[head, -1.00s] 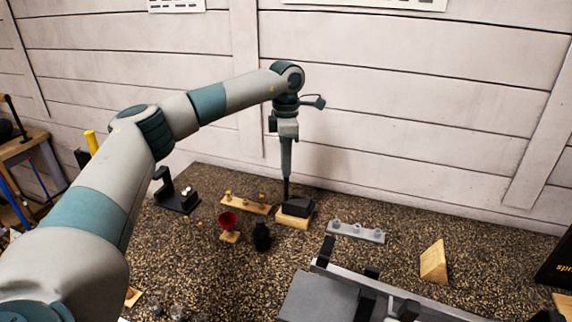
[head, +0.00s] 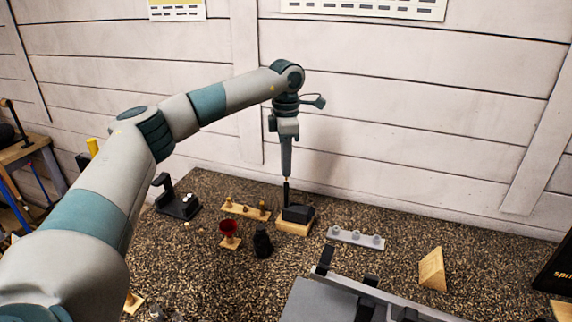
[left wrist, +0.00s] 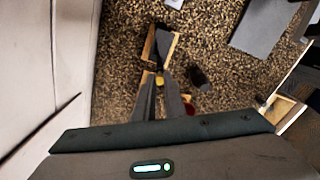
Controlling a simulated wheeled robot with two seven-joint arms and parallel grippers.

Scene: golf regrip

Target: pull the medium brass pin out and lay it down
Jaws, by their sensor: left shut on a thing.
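My left gripper (head: 286,198) points straight down beside the dark block on a wooden base (head: 296,222). In the left wrist view its fingers (left wrist: 160,88) close together on a small brass pin (left wrist: 159,80). Only the pin's yellowish top shows there; the fingers hide the rest, and I cannot tell how high it is above the bench. A wooden rack (head: 246,211) with brass pins standing near both ends (head: 229,202) (head: 262,205) lies just left of the gripper. My right gripper does not show.
A red cup on a wooden base (head: 229,229) and a dark bottle-like object (head: 263,241) stand in front. A grey strip with round knobs (head: 356,238) lies right. A wooden wedge (head: 432,269) is farther right.

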